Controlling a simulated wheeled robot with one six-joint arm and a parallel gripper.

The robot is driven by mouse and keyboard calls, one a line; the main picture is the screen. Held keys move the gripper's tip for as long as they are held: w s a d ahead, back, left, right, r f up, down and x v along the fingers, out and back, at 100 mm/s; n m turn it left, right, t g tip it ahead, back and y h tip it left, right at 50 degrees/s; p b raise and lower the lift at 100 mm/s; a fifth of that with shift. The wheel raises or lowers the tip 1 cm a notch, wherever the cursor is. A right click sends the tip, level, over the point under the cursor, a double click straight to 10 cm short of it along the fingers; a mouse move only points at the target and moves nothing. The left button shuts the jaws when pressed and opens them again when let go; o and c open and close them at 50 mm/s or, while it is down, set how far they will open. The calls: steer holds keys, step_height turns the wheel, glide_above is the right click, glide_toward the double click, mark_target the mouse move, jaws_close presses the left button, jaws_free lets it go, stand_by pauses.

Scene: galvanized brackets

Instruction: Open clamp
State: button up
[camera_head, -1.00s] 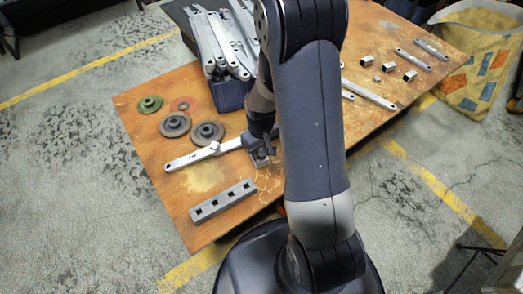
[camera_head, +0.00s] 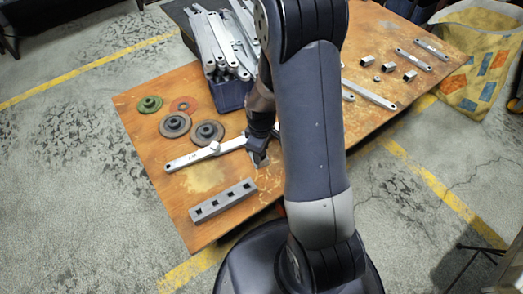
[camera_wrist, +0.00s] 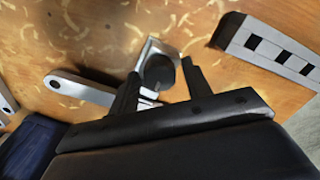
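A small silver clamp-like piece (camera_wrist: 150,47) with a dark rounded part (camera_wrist: 159,70) sits on the wooden table at the end of a flat galvanized bar (camera_wrist: 85,90). The bar also shows in the head view (camera_head: 185,160), with a round knob on it. My gripper (camera_wrist: 160,68) is low over the clamp end. Its two black fingers stand apart, one on each side of the dark part; contact is not clear. In the head view my gripper (camera_head: 259,158) hides most of the clamp.
A grey block with square holes (camera_head: 223,201) lies in front; it also shows in the wrist view (camera_wrist: 268,45). Several discs (camera_head: 175,124) lie behind the bar. A blue bin (camera_head: 231,95) of galvanized bars stands at the back. Small brackets (camera_head: 389,67) lie right.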

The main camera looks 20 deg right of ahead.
steer(key=shift+o, duration=0.3)
steer(key=m, duration=0.8)
steer(key=shift+m, duration=0.4)
steer(key=m, duration=0.4)
steer(key=shift+m, duration=0.3)
steer(key=m, duration=0.4)
steer(key=shift+m, duration=0.4)
steer(key=c, duration=0.9)
